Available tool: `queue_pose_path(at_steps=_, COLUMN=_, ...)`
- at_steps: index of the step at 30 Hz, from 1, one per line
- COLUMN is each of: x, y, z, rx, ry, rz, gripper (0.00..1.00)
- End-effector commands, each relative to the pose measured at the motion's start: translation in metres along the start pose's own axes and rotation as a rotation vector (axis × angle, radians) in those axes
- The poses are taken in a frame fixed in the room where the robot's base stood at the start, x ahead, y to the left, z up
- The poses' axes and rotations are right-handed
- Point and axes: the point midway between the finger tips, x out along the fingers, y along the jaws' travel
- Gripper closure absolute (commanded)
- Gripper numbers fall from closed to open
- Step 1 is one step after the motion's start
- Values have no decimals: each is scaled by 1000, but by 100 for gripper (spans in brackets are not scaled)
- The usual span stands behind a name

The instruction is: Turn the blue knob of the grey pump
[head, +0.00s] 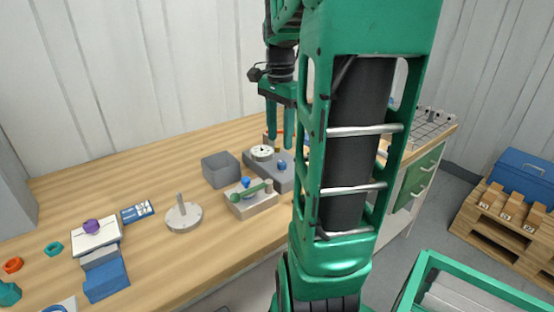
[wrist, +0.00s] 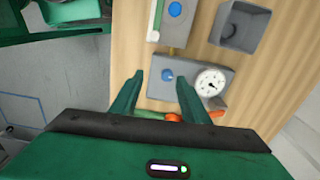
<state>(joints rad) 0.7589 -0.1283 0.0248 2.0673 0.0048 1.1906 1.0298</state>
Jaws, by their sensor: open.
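The grey pump (head: 286,181) is a low grey block on the wooden table with a white round gauge (head: 262,152) and a small blue knob (head: 281,166). My gripper (head: 279,143) is open and empty, pointing down above the pump.
A beige block (head: 258,207) with a green lever and another blue knob stands close to the pump. A grey open box (head: 221,169) is behind it. Orange and green parts (wrist: 172,117) lie near the fingers. A round white base with a post (head: 184,216) stands left.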

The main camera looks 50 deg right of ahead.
Motion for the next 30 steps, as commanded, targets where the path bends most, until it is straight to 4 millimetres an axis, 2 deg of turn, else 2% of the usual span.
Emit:
queue_pose_path(at_steps=1, x=-3, y=-8, z=-11, rx=70, ry=-4, rz=0, gripper=58)
queue_pose_path(at_steps=3, x=-6, y=-15, z=-20, rx=147, ry=-8, rz=-1, gripper=58)
queue_pose_path(at_steps=7, x=-8, y=-22, z=-29, rx=224, ry=-13, rz=-3, gripper=58)
queue_pose_path(at_steps=11, x=0, y=-24, z=-30, rx=240, ry=-15, rz=-1, gripper=58)
queue_pose_path(at_steps=24, x=72, y=-24, z=-26, rx=235, ry=-15, rz=0, gripper=58)
queue_pose_path(at_steps=30, x=93, y=-24, z=-26, rx=234, ry=-14, rz=-2, gripper=58)
